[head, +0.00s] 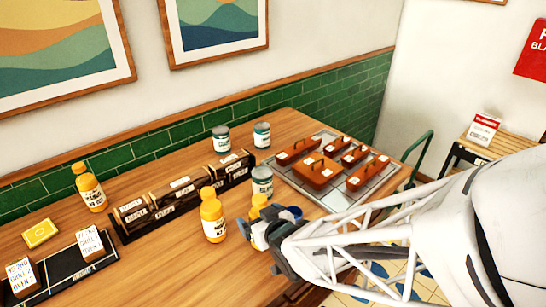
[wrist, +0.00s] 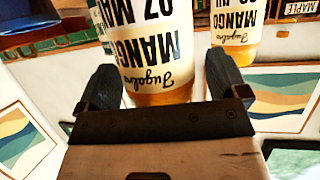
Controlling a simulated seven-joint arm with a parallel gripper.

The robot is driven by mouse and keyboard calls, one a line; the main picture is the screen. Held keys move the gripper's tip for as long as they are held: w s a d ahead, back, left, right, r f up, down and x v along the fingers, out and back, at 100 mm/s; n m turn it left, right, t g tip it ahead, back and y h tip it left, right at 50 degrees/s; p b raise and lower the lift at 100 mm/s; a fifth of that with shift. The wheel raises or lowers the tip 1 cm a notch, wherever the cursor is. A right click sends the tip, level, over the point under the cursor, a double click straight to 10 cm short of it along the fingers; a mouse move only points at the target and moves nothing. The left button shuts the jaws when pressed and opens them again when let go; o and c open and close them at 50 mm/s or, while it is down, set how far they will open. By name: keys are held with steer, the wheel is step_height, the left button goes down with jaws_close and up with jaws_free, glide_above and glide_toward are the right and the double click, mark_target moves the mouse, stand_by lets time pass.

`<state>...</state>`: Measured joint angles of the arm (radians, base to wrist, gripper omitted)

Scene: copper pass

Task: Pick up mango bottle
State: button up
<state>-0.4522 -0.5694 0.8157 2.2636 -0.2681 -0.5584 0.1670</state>
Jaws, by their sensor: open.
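A mango bottle (wrist: 150,45) with a white label stands between the two open fingers of my gripper (wrist: 160,66) in the wrist view, which sees it upside down. A second mango bottle (wrist: 238,28) is beside the right finger in the wrist view. In the head view a yellow bottle (head: 213,220) stands just left of my gripper, and another (head: 90,190) stands at the far left.
Cans (head: 262,181) stand behind my gripper, with two more (head: 221,139) (head: 262,135) near the wall. A dark labelled rack (head: 160,205) lies to the left. A grey tray (head: 345,202) with brown blocks is to the right. A blue object (wrist: 25,18) shows beyond the left finger.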

mark_target(260, 208)
steer(key=shift+c, duration=0.3)
steer(key=c, duration=1.2)
steer(key=shift+r, duration=0.1)
step_height(260, 208, up, 4)
steer(key=shift+f, duration=0.2)
steer(key=shift+s+d+r, duration=0.2)
steer(key=shift+s+d, duration=1)
steer(key=shift+s, duration=1.15)
steer(key=shift+s+d+r, duration=0.2)
steer(key=shift+s+d, duration=1.05)
steer(key=shift+s, duration=1.05)
steer(key=shift+s+d+r, duration=0.2)
steer(key=shift+s+d, duration=1)
steer(key=shift+s, duration=1.15)
